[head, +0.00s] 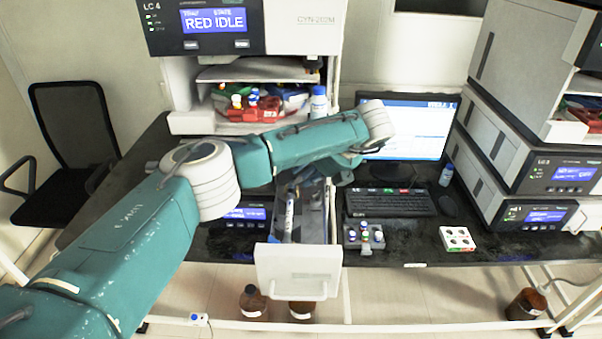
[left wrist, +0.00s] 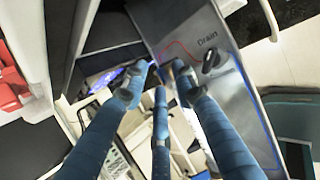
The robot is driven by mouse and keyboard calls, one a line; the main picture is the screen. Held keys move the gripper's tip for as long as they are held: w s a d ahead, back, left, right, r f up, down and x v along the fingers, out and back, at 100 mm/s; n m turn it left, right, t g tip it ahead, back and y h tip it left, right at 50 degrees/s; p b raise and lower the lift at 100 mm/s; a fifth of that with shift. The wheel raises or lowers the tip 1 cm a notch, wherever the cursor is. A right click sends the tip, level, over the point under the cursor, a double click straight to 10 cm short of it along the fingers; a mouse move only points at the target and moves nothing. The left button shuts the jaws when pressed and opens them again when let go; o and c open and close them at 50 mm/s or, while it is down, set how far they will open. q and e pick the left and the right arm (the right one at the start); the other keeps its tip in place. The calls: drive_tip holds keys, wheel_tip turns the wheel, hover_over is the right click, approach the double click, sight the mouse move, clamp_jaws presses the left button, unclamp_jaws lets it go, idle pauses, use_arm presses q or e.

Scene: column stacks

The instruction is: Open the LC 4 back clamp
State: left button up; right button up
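The tips are close to a grey panel marked Drain (left wrist: 225,90) with a black knob (left wrist: 211,60). I cannot make out the back clamp clearly. My right gripper is not in view.
A monitor (head: 408,130), keyboard (head: 388,203) and vial rack (head: 365,237) are right of the drawer. A white tray (head: 457,239) lies farther right, before the LC 3 stack (head: 555,170). Brown bottles (head: 252,300) stand below. A black chair (head: 72,135) is at left.

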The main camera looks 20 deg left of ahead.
use_arm(q)
drive_tip(key=shift+w+a+f, duration=0.1)
drive_tip(key=shift+a+f, duration=0.05)
drive_tip(key=shift+f, duration=0.1)
clamp_jaws()
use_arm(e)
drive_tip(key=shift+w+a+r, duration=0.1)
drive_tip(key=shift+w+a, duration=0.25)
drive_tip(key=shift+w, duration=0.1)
